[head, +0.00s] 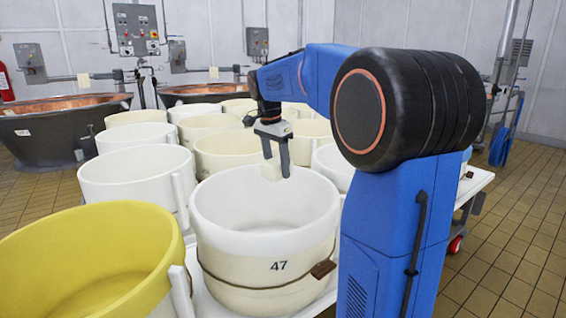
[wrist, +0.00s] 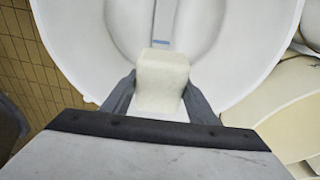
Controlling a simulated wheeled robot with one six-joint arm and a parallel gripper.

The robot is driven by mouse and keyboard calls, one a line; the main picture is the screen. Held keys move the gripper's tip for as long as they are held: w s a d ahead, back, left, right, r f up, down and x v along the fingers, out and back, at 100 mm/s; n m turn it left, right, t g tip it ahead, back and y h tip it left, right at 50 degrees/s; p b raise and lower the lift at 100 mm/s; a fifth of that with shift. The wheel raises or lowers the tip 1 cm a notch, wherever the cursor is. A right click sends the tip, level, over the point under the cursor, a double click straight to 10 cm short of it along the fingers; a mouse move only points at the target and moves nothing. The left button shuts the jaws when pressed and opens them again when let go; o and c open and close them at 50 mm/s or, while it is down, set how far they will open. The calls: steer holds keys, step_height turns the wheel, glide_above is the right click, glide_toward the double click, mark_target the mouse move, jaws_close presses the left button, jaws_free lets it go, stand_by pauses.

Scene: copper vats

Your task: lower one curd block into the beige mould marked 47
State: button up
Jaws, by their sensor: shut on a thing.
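The beige mould marked 47 (head: 262,268) stands at the front of the table in the head view, with a cord around it and a brown wooden toggle at its right. My gripper (head: 277,172) points down over its open top, shut on a pale curd block (head: 270,172). The block is at about the height of the mould's rim, toward its back side; I cannot tell exactly how deep it is. In the wrist view the curd block (wrist: 162,80) sits between the two fingers (wrist: 160,100), with the mould's white interior (wrist: 240,50) behind it.
A yellow mould (head: 90,262) stands close at the left, and a white mould (head: 135,185) behind it. Several more moulds crowd the table behind. Copper vats (head: 62,120) stand at the back left. Tiled floor (head: 515,230) is open at the right.

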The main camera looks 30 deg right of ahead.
steer(key=shift+f, duration=13.35)
steer(key=shift+f, duration=0.9)
steer(key=o, duration=1.4)
step_height(320, 180, up, 17)
steer(key=a, duration=0.2)
steer(key=shift+s+a, duration=0.2)
steer(key=shift+a, duration=0.1)
steer(key=shift+a+r, duration=0.1)
steer(key=shift+r, duration=0.05)
